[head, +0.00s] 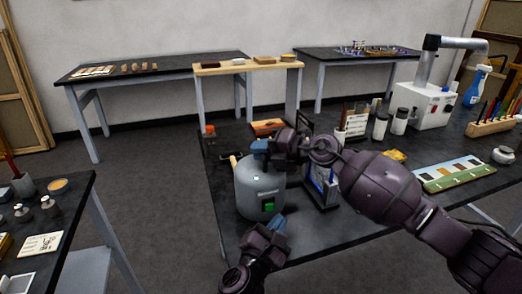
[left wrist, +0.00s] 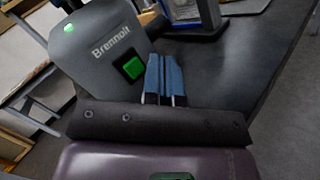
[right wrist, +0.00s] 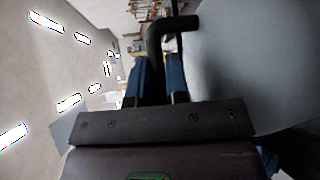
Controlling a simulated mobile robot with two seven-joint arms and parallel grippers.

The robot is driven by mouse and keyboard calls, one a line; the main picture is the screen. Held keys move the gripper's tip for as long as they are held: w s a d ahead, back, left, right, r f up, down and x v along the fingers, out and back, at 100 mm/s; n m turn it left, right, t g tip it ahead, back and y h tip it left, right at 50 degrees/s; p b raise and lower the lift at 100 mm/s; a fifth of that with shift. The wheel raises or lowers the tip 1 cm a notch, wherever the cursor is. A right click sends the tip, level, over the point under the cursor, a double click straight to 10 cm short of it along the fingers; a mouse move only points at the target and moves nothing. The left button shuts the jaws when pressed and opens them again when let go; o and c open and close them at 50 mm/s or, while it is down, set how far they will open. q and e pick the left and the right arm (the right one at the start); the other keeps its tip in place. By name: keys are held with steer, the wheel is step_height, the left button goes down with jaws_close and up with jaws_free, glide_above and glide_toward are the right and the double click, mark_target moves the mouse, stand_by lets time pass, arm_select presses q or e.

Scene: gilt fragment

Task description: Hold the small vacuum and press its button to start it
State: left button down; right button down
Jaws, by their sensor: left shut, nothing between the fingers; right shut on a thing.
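The small vacuum (head: 250,192) is a grey rounded body marked "Brennolt", upright at the left end of the dark table. Its square green button (head: 269,207) faces me, with a small bright green light (head: 256,178) above. Both also show in the left wrist view, the button (left wrist: 133,68) and the light (left wrist: 69,28). My right gripper (head: 261,148) is at the vacuum's top, shut on its black handle (right wrist: 172,28). My left gripper (head: 277,223) is shut and empty, just below the button in the head view. Its fingertips (left wrist: 164,62) appear apart from the button.
A blue-and-white boxy item (head: 324,186) stands right of the vacuum, partly behind my right arm. A separate table (head: 75,197) is at left, with a floor gap between.

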arm_select(q)
steer(key=shift+s+d, duration=0.3)
steer(key=shift+s, duration=0.6)
steer(key=shift+s+d, duration=0.25)
steer(key=shift+s, duration=0.65)
arm_select(e)
steer(key=shift+f, duration=0.1)
steer(key=c, duration=1)
jaws_free()
steer(key=shift+c, duration=0.2)
